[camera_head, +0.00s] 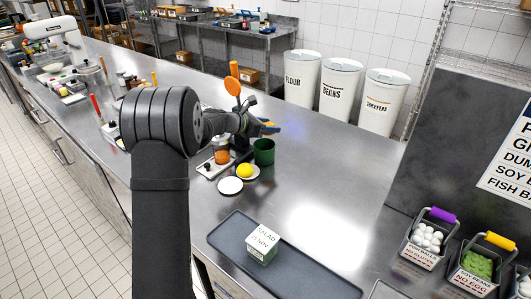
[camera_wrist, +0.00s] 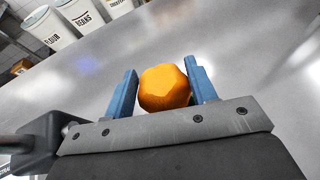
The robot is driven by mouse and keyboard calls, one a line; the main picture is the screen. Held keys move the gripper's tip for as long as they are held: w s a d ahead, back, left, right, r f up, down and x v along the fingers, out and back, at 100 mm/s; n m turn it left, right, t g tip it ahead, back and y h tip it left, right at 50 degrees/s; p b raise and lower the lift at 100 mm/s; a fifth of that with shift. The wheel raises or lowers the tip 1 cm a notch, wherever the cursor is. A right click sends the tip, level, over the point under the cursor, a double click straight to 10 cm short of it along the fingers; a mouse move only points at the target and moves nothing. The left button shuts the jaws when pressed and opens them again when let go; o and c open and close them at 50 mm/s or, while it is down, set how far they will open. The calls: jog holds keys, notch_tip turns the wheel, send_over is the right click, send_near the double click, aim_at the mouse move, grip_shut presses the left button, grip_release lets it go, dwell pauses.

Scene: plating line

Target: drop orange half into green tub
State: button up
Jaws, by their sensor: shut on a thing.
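My gripper (camera_wrist: 163,90) has two blue fingers, shut on the orange half (camera_wrist: 165,88), which sits between them with its rounded side showing. In the head view, my gripper (camera_head: 269,128) is held above the counter, with a little of the orange visible between the fingers. The green tub (camera_head: 263,153) stands upright on the counter just below my gripper in that picture. In the wrist view, only a small green patch shows beside the orange; the tub is otherwise hidden there.
A yellow fruit (camera_head: 245,170) lies on a small plate beside the tub, near a white round lid (camera_head: 230,186). White bins (camera_head: 340,84) stand at the back.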

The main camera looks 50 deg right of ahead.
jog(key=o, duration=1.1)
jog(key=shift+o, duration=0.2)
jog(key=shift+a, duration=0.1)
jog(key=v, duration=1.7)
jog(key=x, duration=1.7)
jog(key=shift+d+r, duration=0.2)
jog(key=shift+r, duration=0.35)
jog(key=shift+a, duration=0.1)
